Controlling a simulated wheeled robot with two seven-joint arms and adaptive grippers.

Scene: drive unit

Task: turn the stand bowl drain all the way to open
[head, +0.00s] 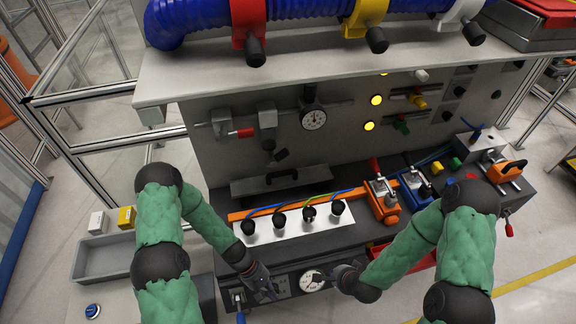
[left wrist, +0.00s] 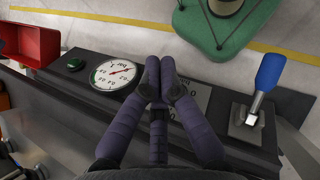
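I cannot tell for certain which part is the stand bowl drain. A grey bowl-like unit (head: 267,118) is mounted on the upright panel, with a small black tilted piece (head: 280,155) below it. A red-handled valve (head: 240,132) is at its left. My left gripper (head: 272,292) is low at the front of the bench, well below the bowl. In the left wrist view its fingertips (left wrist: 160,77) are together, with nothing seen between them. My right gripper (head: 344,278) is beside the front gauge; its finger opening is unclear.
A blue lever (left wrist: 268,78) stands on the front console close to my left gripper, near a round gauge (left wrist: 114,75) and green button (left wrist: 75,64). A white block with several black knobs (head: 293,222) lies behind. Orange and blue clamps (head: 381,200) stand to the right.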

